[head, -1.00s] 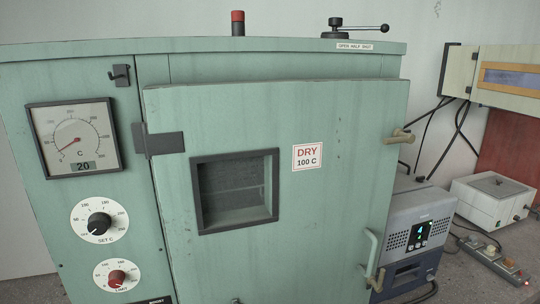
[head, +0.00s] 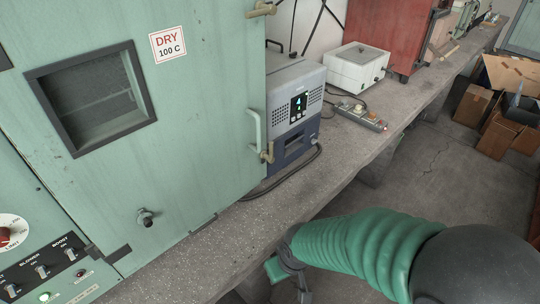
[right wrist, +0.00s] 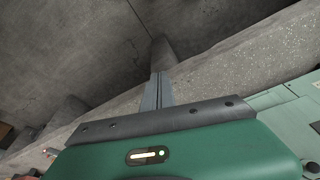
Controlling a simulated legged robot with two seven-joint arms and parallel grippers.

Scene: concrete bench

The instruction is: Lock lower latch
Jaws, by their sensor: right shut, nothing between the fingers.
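The lower latch (head: 267,153) is a small brass-coloured lever at the right edge of the green oven door (head: 190,110), just below the pale vertical handle (head: 254,130). Whether it is engaged I cannot tell. A similar upper latch (head: 262,9) sits higher on the same edge. My right gripper (head: 276,268) is low at the bench's front edge, below and well apart from the lower latch, and partly hidden by its wrist. In the right wrist view its grey fingers (right wrist: 158,90) are together and empty. My left gripper is not in view.
A grey-blue device (head: 295,110) with a lit display stands right of the door, close to the latch. A white box (head: 357,66) and a power strip (head: 360,114) are farther along the concrete bench (head: 330,180). Cardboard boxes (head: 474,105) lie on the floor.

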